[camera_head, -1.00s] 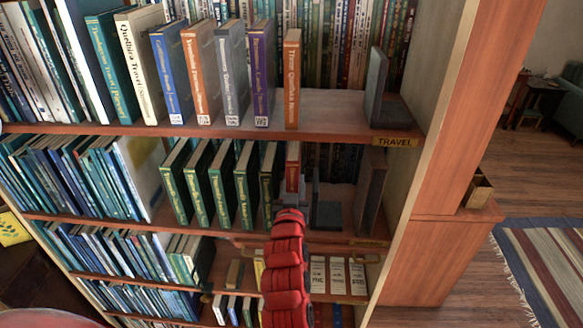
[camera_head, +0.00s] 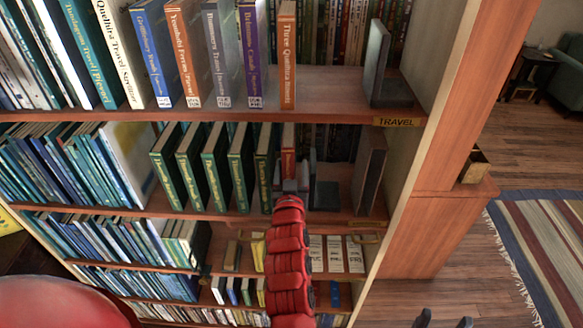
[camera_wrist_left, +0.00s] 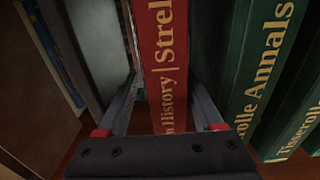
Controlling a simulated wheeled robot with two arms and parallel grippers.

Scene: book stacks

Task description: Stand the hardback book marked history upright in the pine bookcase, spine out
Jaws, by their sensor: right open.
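The red book (camera_head: 287,148) with gold lettering that includes "History" stands upright on the bookcase's second shelf, spine out, at the right end of a row of green books (camera_head: 216,166). Its spine fills the middle of the left wrist view (camera_wrist_left: 163,65). My left gripper (camera_wrist_left: 162,82) has one finger close along each side of this book and appears shut on it. The red arm hides the book's lower part in the head view. My right gripper (camera_head: 445,321) is open and empty at the bottom edge, in front of the bookcase (camera_head: 436,150); only its fingertips show.
A dark bookend (camera_head: 369,173) stands right of the red book, with some bare shelf between. The upper shelf carries a TRAVEL label (camera_head: 399,121) and travel books. A striped rug (camera_head: 545,250) lies on the open floor at right.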

